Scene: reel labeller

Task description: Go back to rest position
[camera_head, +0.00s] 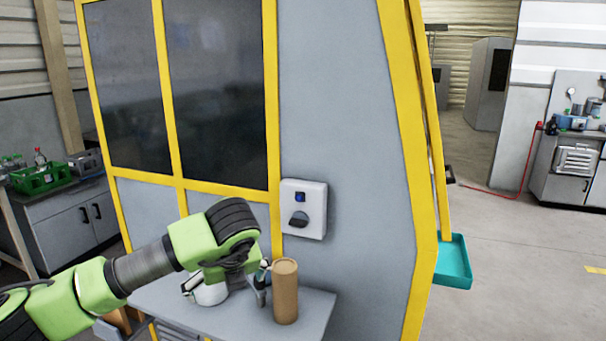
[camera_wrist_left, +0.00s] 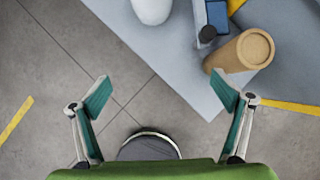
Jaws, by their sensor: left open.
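My left gripper (camera_head: 226,287) is over the small grey shelf (camera_head: 315,305) on the front of the yellow-framed machine. In the left wrist view its two fingers (camera_wrist_left: 160,88) are spread wide with nothing between them. A brown cardboard cylinder (camera_head: 285,292) stands upright on the shelf, just right of the gripper. In the wrist view the cylinder (camera_wrist_left: 240,52) is beyond the right fingertip; I cannot tell whether they touch. A white rounded object (camera_head: 211,293) is partly hidden behind the gripper. My right gripper is not in view.
The machine's grey panel (camera_head: 335,110) rises behind the shelf, with a white box (camera_head: 304,208) mounted on it. A blue and grey item (camera_wrist_left: 211,20) lies near the cylinder. A teal tray (camera_head: 455,268) sticks out at the right. Open floor (camera_head: 530,265) lies further right.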

